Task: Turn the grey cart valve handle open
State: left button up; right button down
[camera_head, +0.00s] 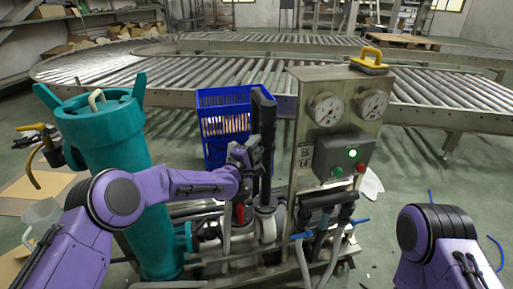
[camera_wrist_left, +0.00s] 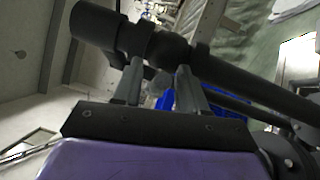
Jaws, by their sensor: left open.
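The grey cart (camera_head: 305,165) stands in the middle, with a control panel and two round gauges on its upright. A thick black upright pipe (camera_head: 263,135) rises left of the panel. A small red lever (camera_head: 240,213) is on the white pipework below; I cannot tell which part is the valve handle. My left gripper (camera_head: 248,157) is close beside the black pipe. In the left wrist view, the left gripper (camera_wrist_left: 158,90) has its two fingers apart, and a black bar (camera_wrist_left: 175,50) crosses at their tips. Contact is unclear. My right gripper is out of view.
A teal cylindrical housing (camera_head: 105,135) stands left of the cart. A blue crate (camera_head: 222,120) is behind the left gripper. A roller conveyor (camera_head: 190,75) crosses the back. A yellow-handled block (camera_head: 369,60) sits on the panel top. Blue-handled hoses (camera_head: 301,236) hang low.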

pick_arm(q)
grip_shut()
jog(key=shift+r, duration=0.1)
jog(key=r+n+g+y+p, duration=0.1)
jog(key=n+p, duration=0.1)
jog(key=p, duration=0.1)
jog(key=shift+w+a+r+p, duration=0.1)
jog(key=shift+r+p, duration=0.3)
jog(key=shift+w+r+n+g+y+p, duration=0.15)
jog(key=shift+r+n+g+y+p, duration=0.2)
jog(key=shift+n+g+p, duration=0.5)
jog(key=shift+w+a+r+n+g, duration=0.15)
jog(key=shift+n+g, duration=0.1)
jog(key=shift+g, duration=0.2)
jog(key=shift+w+d+r+n+g, duration=0.1)
jog(key=shift+r+n+g, duration=0.1)
jog(key=shift+g, duration=0.2)
